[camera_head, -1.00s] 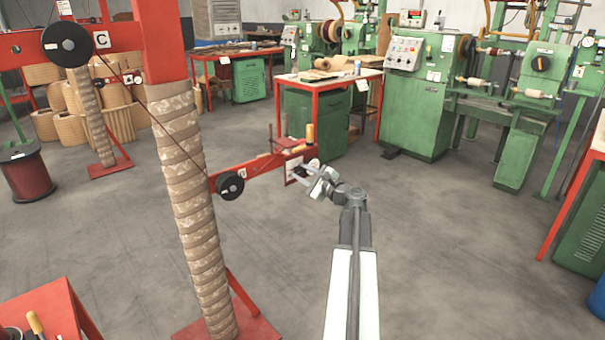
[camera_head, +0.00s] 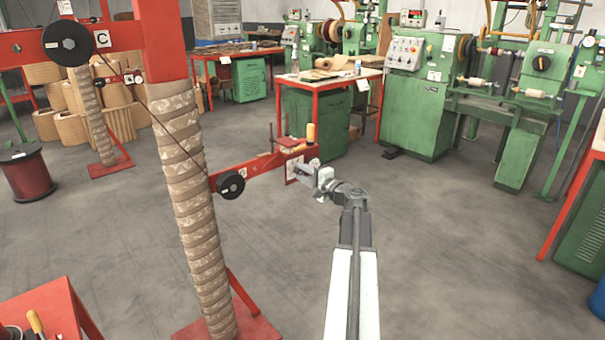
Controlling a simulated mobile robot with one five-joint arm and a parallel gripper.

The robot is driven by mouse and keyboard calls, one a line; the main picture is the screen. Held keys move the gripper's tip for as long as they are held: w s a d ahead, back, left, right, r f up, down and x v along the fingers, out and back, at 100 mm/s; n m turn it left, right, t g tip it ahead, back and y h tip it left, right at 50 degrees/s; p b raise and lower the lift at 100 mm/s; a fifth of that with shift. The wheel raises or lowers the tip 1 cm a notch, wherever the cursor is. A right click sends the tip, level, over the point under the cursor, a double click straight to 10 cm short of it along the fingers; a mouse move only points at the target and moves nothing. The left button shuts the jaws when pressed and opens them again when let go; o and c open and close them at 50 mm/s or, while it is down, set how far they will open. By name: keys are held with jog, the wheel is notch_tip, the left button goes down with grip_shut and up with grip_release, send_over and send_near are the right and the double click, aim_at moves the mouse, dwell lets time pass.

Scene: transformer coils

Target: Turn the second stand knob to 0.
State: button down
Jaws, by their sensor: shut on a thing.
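The second stand's red arm (camera_head: 257,168) reaches right from the paper-wrapped column (camera_head: 183,180). At its right end is a white dial plate (camera_head: 292,168) with the knob at its face. My gripper (camera_head: 308,174) is at this plate, shut on the knob, with its wrist turned. The fingers and wrist cover most of the knob, so its pointer and the dial marks cannot be read. A black roller (camera_head: 230,185) hangs on the red arm, left of the plate.
A red frame with a disc (camera_head: 68,43) and a "C" sign (camera_head: 102,39) stands at upper left. A red-framed workbench (camera_head: 318,78) is behind my gripper. Green machines (camera_head: 418,100) stand at right. The grey floor between them is clear.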

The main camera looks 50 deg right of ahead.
jog(key=shift+n, duration=0.3)
dwell(0.4)
jog(key=c, duration=1.1)
grip_release()
jog(key=s, duration=0.8)
jog(key=shift+a, duration=0.3)
